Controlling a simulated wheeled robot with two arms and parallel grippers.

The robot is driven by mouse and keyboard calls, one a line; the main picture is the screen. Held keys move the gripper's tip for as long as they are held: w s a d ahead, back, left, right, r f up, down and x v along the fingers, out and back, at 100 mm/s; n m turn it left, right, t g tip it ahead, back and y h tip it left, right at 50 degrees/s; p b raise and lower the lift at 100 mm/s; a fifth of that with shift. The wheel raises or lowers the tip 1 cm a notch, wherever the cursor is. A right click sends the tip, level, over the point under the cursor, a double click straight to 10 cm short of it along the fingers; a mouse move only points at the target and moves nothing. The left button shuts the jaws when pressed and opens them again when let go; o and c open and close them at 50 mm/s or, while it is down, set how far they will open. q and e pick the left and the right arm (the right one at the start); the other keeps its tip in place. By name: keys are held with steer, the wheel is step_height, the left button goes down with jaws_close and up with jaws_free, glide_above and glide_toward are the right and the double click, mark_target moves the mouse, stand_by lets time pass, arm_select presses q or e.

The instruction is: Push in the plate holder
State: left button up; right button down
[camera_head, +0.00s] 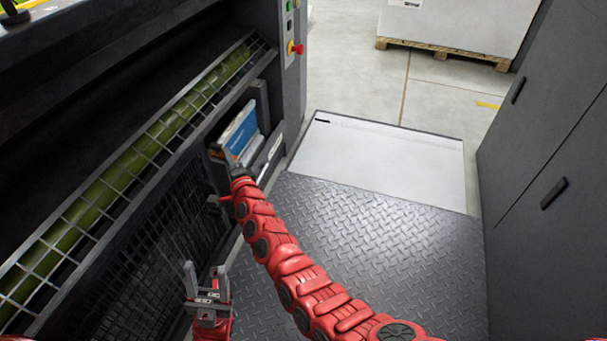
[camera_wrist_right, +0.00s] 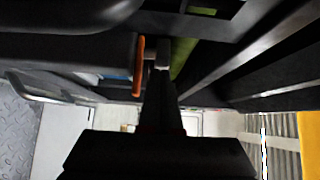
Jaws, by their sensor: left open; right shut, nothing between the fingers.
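The plate holder (camera_head: 268,158) appears to be the grey, tilted pocket low on the dark machine's side, with blue and white flat items (camera_head: 238,131) in it. My right gripper (camera_head: 236,166) is at the holder's near end; its shut fingers are small and partly hidden, so contact is unclear. In the right wrist view, the dark shut fingers (camera_wrist_right: 162,60) point up beside an orange strip (camera_wrist_right: 138,66), with nothing seen between them. My left gripper (camera_head: 206,278) is open and empty, lower down beside the machine's mesh panel.
A guard grid (camera_head: 165,130) over a green roller runs along the machine. Buttons and a red knob (camera_head: 295,48) sit on its end post. Diamond-plate floor (camera_head: 370,240) and a white panel (camera_head: 385,155) are clear. Grey cabinets (camera_head: 550,170) stand at right.

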mark_target(212, 149)
steer(key=a, duration=0.1)
steer(key=w+a+b, duration=0.1)
steer(key=a, duration=0.1)
steer(key=shift+a+f, duration=0.1)
steer(key=shift+a, duration=0.1)
steer(key=shift+w+a+b, duration=0.25)
steer(key=shift+a+b, duration=0.1)
steer(key=shift+a, duration=0.25)
